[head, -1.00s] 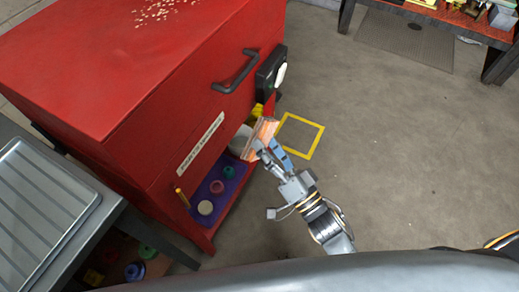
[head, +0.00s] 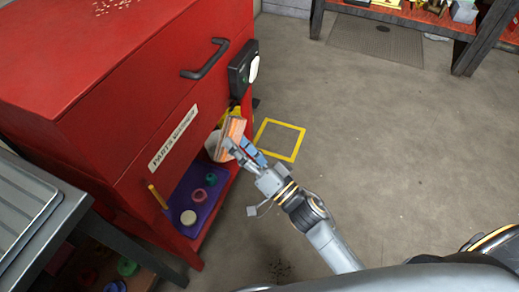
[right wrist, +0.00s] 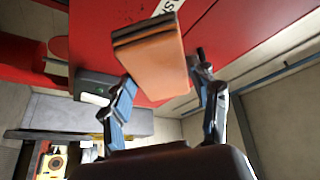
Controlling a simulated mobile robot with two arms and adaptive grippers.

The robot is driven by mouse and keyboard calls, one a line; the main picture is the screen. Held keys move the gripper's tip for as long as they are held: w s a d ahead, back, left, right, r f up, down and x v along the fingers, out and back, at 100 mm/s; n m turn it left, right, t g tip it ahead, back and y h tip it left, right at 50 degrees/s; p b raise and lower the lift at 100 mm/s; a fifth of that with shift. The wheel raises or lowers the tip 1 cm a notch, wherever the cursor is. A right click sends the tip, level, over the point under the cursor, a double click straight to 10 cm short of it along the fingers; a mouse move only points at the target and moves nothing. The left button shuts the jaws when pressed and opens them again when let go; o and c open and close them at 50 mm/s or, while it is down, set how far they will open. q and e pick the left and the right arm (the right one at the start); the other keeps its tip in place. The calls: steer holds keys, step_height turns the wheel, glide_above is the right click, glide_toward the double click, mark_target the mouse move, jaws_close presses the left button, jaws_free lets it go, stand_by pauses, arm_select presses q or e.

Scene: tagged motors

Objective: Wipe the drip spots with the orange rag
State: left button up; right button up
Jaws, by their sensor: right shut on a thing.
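The right wrist view shows the rag (right wrist: 158,62) between the two fingers of the right gripper (right wrist: 164,72), against the red panel. Light specks (head: 110,5) lie on the washer's top. My left gripper is not in view.
The red parts washer (head: 75,60) has a black handle (head: 206,60). A purple tray (head: 197,203) in its opening holds small rings and a pale disc. A yellow square (head: 279,140) marks the floor. A grey bench (head: 50,235) stands left. Floor to the right is clear.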

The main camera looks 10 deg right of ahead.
steer(key=f, duration=0.1)
steer(key=w+a+f+y, duration=0.1)
steer(key=f+n+g+b, duration=0.1)
steer(key=shift+w+a+y, duration=0.3)
steer(key=shift+a+y, duration=0.05)
steer(key=shift+y, duration=0.05)
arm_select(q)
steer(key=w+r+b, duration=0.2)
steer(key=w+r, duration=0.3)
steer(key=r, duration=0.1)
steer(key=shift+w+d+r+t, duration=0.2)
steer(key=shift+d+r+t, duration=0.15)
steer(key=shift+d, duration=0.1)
arm_select(e)
steer(key=w+a, duration=0.3)
steer(key=a, duration=0.2)
steer(key=shift+w, duration=0.25)
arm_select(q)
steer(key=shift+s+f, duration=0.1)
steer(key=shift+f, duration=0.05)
arm_select(e)
steer(key=shift+w+a, duration=0.55)
steer(key=shift+a, duration=0.15)
steer(key=shift+w, duration=0.1)
